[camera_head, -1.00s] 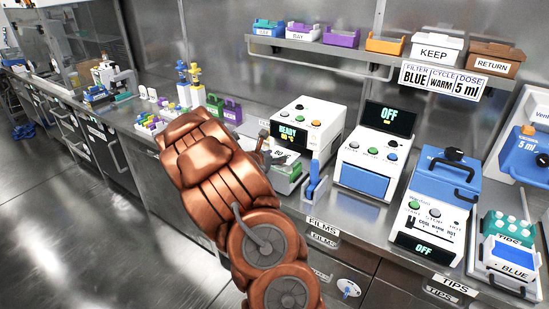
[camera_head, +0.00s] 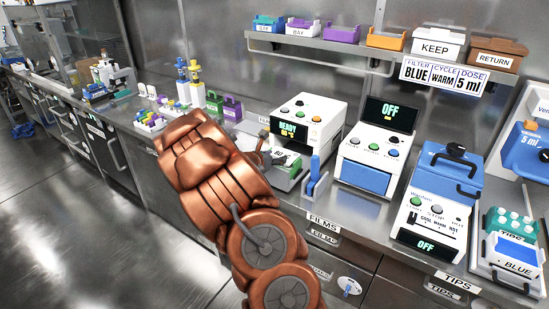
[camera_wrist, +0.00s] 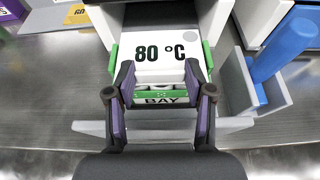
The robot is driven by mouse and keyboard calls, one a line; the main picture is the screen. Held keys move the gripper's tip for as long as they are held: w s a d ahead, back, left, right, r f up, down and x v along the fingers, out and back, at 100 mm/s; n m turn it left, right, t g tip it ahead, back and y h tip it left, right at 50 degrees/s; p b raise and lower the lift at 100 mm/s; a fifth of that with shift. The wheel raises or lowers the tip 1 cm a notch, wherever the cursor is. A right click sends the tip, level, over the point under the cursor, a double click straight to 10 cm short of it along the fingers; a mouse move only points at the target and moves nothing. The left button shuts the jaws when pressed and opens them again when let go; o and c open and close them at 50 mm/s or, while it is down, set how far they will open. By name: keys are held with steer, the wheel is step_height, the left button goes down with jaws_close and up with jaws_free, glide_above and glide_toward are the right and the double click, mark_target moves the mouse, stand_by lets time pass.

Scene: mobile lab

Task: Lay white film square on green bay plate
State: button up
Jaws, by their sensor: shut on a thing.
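The white film square (camera_wrist: 158,74) is between my gripper's two fingertips in the wrist view. My gripper (camera_wrist: 159,84) is shut on it, with one dark finger at each side. The green bay plate (camera_wrist: 207,58) shows as green edges left and right of the white surface marked "80 °C" and as a green strip marked "BAY" between the fingers. The film is over the plate; I cannot tell whether they touch. In the head view the plate (camera_head: 285,183) sticks out at the front of the white READY machine (camera_head: 309,112), and my arm hides most of the gripper.
A blue upright handle in a grey holder (camera_head: 316,177) stands close right of the bay. The white OFF machine (camera_head: 378,150) is beyond it. Purple bins (camera_head: 232,109) and a coloured rack (camera_head: 150,121) stand to the left. A shelf with bins (camera_head: 350,47) runs above.

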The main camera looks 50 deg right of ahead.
steer(key=shift+f, duration=0.3)
steer(key=shift+r, duration=0.15)
steer(key=shift+r+p, duration=0.4)
steer(key=shift+r, duration=0.4)
steer(key=shift+f+b, duration=0.95)
steer(key=shift+b, duration=0.15)
stand_by(1.8)
steer(key=o, duration=0.9)
steer(key=shift+a+r, duration=0.1)
steer(key=v, duration=1.1)
steer(key=shift+a, duration=0.4)
